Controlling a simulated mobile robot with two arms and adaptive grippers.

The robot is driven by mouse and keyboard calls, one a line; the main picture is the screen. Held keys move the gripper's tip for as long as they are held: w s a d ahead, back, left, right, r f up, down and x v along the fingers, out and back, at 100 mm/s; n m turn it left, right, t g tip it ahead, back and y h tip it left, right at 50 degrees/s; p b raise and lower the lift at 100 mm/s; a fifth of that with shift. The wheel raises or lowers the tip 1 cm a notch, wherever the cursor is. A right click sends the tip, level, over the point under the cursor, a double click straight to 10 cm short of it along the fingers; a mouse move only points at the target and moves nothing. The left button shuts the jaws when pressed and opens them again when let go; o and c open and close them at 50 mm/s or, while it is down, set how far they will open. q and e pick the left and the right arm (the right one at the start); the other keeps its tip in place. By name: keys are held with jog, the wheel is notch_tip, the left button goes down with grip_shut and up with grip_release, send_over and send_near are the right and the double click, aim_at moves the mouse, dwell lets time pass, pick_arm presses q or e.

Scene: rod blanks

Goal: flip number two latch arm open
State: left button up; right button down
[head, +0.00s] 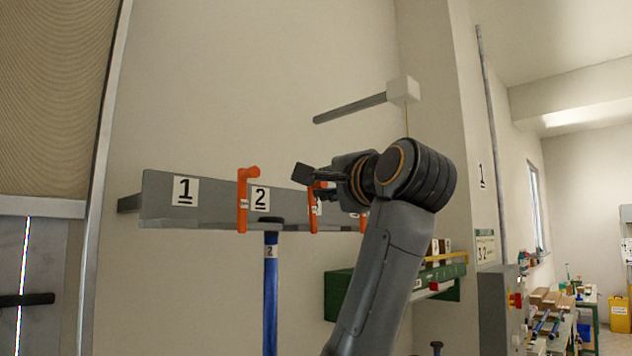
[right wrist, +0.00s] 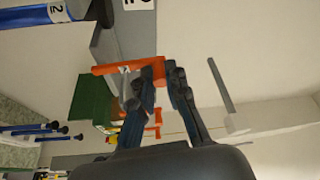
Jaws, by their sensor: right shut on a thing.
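A grey wall rack (head: 215,205) carries number plates 1 (head: 185,191) and 2 (head: 260,199) and several orange latch arms. One orange latch arm (head: 242,205) stands upright between plates 1 and 2. The orange latch arm just right of plate 2 (head: 313,222) is partly hidden by my right gripper (head: 313,178). In the right wrist view this latch arm (right wrist: 125,69) has its end between the fingers of my right gripper (right wrist: 163,85), which is shut on it. A blue rod (head: 270,295) labelled 2, with a dark cap, is upright below plate 2. My left gripper is not in view.
A grey bar with a white block (head: 403,90) sticks out above my right arm. A green holder (head: 338,290) is behind my forearm. Another orange latch arm (head: 363,223) is close to my wrist. Open wall lies above the rack's left part.

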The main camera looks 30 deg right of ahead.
jog(key=shift+d+r+m, duration=0.1)
jog(key=shift+d+m, duration=0.1)
jog(key=shift+m, duration=0.2)
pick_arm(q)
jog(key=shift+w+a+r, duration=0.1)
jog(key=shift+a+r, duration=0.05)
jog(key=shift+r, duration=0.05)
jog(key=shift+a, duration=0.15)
pick_arm(e)
jog(key=shift+d, duration=0.1)
jog(key=c, duration=1.3)
grip_release()
jog(key=shift+w+d, duration=0.1)
jog(key=s, duration=0.8)
jog(key=s+a+f, duration=0.1)
jog(key=s, duration=0.3)
jog(key=shift+f, duration=0.1)
jog(key=shift+d, duration=0.1)
